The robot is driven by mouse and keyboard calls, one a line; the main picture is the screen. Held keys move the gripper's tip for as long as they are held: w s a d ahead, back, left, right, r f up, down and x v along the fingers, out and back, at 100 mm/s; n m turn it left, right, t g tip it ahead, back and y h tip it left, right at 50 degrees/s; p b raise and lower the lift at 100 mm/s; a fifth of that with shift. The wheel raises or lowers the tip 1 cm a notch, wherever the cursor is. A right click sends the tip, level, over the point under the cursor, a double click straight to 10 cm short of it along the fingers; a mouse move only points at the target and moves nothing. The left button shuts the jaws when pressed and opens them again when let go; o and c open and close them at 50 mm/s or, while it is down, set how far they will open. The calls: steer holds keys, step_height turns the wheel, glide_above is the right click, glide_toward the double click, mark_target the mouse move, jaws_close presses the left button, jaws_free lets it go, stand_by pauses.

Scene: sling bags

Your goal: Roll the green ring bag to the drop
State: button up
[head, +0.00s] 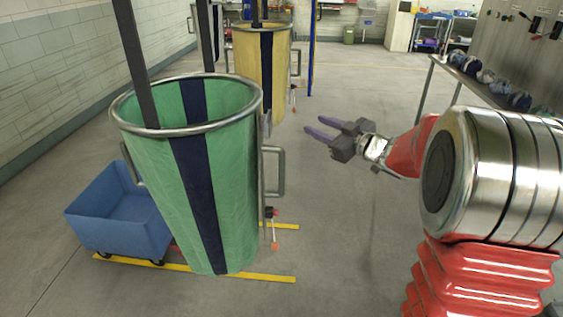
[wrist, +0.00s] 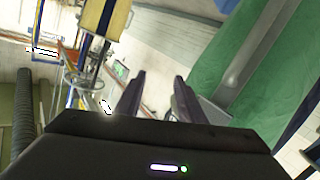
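The green ring bag (head: 150,165) hangs at left centre in the head view, with a metal ring around its open top, a dark blue stripe and a metal handle (head: 282,172) on its right side. Its green cloth also fills the right of the wrist view (wrist: 207,68), with a grey metal bar in front. My gripper (head: 315,125) is to the right of the bag and above the handle, apart from both. Its two fingers are spread with nothing between them, as the wrist view (wrist: 159,78) also shows. I cannot tell which place is the drop.
A blue wheeled cart (head: 120,235) stands behind the bag's lower left, near yellow floor lines (head: 270,278). A yellow bag (head: 250,60) hangs farther back. A bench (head: 475,78) with several items stands at right. The middle floor is clear.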

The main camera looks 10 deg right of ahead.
steer(key=s+f+n+g+y, duration=0.3)
steer(key=s+f+g+y, duration=0.3)
steer(key=s+f+y, duration=0.2)
step_height(320, 180, down, 2)
steer(key=shift+s+d+f+n+g+y, duration=0.2)
steer(key=shift+d+n+g+y, duration=0.1)
steer(key=shift+d+n+y, duration=0.15)
steer(key=shift+w+a+r, duration=0.1)
steer(key=shift+a, duration=0.1)
steer(key=x, duration=1.3)
steer(key=shift+a, duration=0.25)
steer(key=shift+w, duration=0.1)
steer(key=shift+c, duration=0.2)
jaws_close()
